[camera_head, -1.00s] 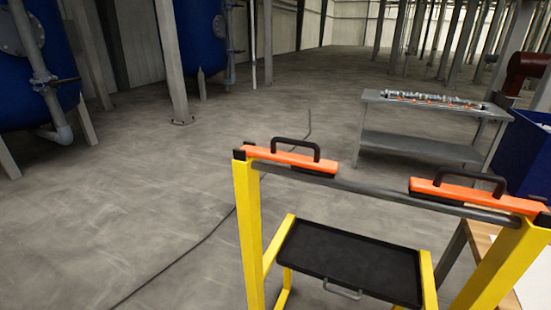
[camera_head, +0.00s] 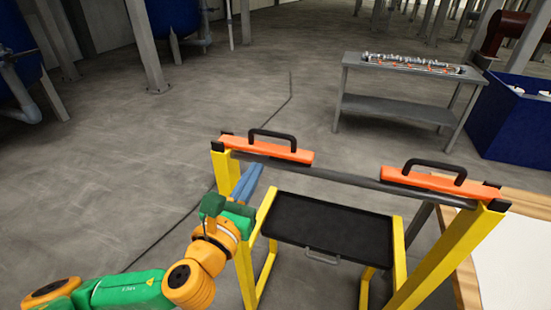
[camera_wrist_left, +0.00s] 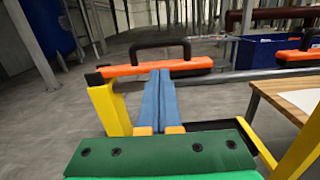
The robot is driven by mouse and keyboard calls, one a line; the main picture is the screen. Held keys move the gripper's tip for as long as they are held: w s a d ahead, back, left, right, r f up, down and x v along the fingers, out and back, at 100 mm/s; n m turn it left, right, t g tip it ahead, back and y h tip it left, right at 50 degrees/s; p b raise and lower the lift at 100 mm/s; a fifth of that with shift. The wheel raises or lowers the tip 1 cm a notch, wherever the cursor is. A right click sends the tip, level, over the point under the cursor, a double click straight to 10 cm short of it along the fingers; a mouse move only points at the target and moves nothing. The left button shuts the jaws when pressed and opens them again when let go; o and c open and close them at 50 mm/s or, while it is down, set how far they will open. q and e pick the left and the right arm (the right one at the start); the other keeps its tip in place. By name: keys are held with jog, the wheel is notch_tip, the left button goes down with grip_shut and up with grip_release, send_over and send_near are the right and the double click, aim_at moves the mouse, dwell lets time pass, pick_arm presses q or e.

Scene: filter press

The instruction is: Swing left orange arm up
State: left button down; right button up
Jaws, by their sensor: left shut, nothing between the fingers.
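The left orange arm (camera_head: 265,150) lies flat along the grey top bar of the yellow frame, with a black handle (camera_head: 272,134) on top. It also shows in the left wrist view (camera_wrist_left: 198,64), where its black handle (camera_wrist_left: 160,44) stands behind the fingertips. The right orange arm (camera_head: 440,184) lies flat at the other end of the bar. My left gripper (camera_head: 248,178) has its blue fingers together and empty, just in front of and below the left orange arm. In the left wrist view the fingers (camera_wrist_left: 161,78) overlap the orange arm's near face; I cannot tell whether they touch. My right gripper is not in view.
The yellow frame (camera_head: 440,255) holds a black tray (camera_head: 330,230) below the bar. A wooden table (camera_head: 515,205) stands close on the right. A grey bench (camera_head: 395,105) with parts and a blue bin (camera_head: 515,125) are farther back. The floor on the left is open.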

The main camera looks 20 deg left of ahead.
aim_at(268, 150)
pick_arm(q)
jog(key=w+p, duration=0.1)
jog(key=w, duration=0.5)
jog(key=shift+w+d+r+p, duration=0.15)
jog(key=shift+w+d+p, duration=0.05)
jog(key=shift+w+p, duration=0.15)
jog(key=shift+w, duration=0.65)
pick_arm(e)
jog(key=shift+f, duration=0.1)
